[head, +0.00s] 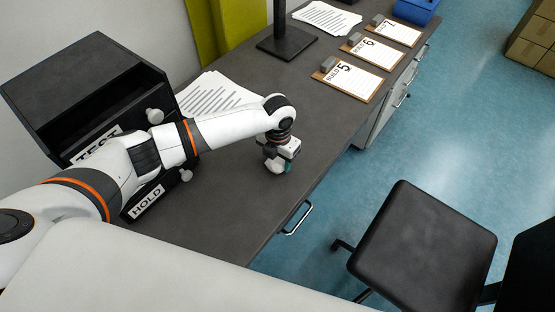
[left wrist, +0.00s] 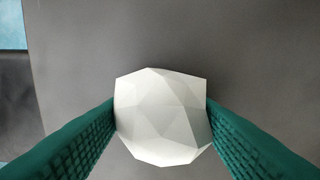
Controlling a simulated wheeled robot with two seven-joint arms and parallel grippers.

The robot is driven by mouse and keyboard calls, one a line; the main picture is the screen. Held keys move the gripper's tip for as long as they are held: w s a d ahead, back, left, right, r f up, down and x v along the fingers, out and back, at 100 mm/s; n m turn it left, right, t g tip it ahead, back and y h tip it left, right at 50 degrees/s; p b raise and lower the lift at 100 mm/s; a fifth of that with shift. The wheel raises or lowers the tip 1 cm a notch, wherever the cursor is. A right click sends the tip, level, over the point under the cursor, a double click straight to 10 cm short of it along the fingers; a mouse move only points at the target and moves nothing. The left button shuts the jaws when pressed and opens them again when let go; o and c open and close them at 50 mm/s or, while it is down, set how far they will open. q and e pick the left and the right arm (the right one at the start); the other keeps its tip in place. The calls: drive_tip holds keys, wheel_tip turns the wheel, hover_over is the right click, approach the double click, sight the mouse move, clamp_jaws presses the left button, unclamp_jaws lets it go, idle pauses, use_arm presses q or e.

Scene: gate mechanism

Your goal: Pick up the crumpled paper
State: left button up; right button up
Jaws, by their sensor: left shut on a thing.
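The crumpled paper (left wrist: 162,117) is a white faceted ball in the left wrist view. It sits between the two green textured fingers of my left gripper (left wrist: 162,125), which touch it on both sides. In the head view my left gripper (head: 278,168) points down at the dark desk, near its front edge. The paper shows there only as a small white patch at the fingertips. I cannot tell whether it touches the desk. My right gripper is not in view.
A black cabinet (head: 85,75) with TEST and HOLD labels stands at the left. Paper sheets (head: 215,98) lie behind my arm. Clipboards (head: 350,78) lie along the desk (head: 300,115) toward the far right. A black chair (head: 422,240) stands on the blue floor.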

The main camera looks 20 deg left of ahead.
use_arm(q)
wheel_tip(320, 180, up, 10)
drive_tip(key=p, duration=0.9)
drive_tip(key=shift+r, duration=0.1)
